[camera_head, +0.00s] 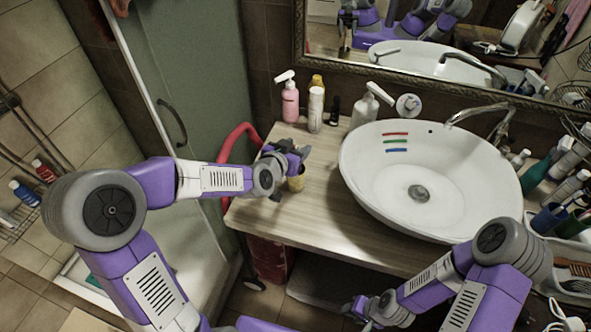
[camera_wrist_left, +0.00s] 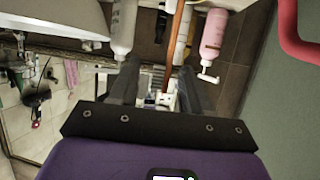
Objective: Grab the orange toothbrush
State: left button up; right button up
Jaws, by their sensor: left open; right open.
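A slim orange shaft, which looks like the orange toothbrush (camera_wrist_left: 178,40), runs between the fingers of my left gripper (camera_wrist_left: 158,85) in the left wrist view. Whether the fingers touch it I cannot tell. The gripper hides the toothbrush there. My left gripper is open. My right gripper (camera_head: 352,309) is open and low in front of the counter, far from the cup.
A pink pump bottle (camera_head: 290,103), a white bottle (camera_head: 315,110) and a white dispenser (camera_head: 363,112) stand behind the left gripper. The white basin (camera_head: 375,190) fills the counter's middle, with red, green and blue strips inside. The wooden counter (camera_head: 325,225) is bare at front left.

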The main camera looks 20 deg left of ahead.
pick_arm(q)
jog(key=shift+c, duration=0.2)
grip_shut()
dwell(0.3)
